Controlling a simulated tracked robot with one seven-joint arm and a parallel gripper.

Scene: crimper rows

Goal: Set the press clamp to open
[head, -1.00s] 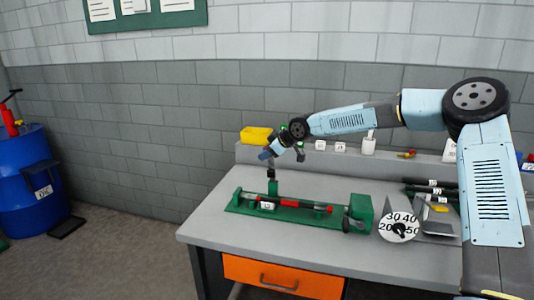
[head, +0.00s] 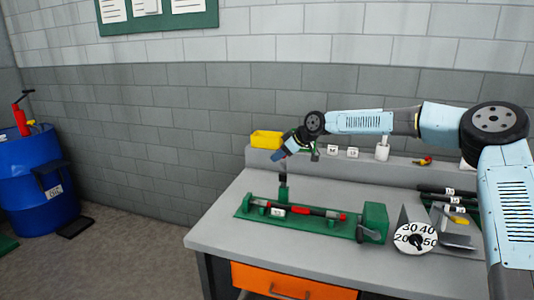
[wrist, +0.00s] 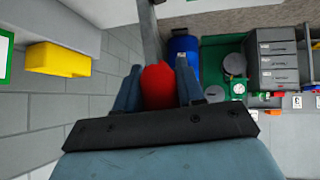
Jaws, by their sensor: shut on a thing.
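The green press (head: 300,224) lies along the bench with a red and black rod (head: 310,210) on it. A dark upright post (head: 283,188) rises at its left part. My gripper (head: 278,156) is above this post, pointing down and left. In the wrist view my blue fingers (wrist: 157,90) are shut on a red grip (wrist: 160,85), which sits on a grey bar (wrist: 150,35). I take this to be the press clamp's lever. In the head view the grip is hidden by my gripper, and the clamp's position is too small to tell.
A yellow bin (head: 266,139) stands on the ledge behind my gripper. A dial (head: 415,239) and dark tools (head: 445,195) are on the bench's right side. A blue drum (head: 40,185) stands on the floor at left. The bench's front left is clear.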

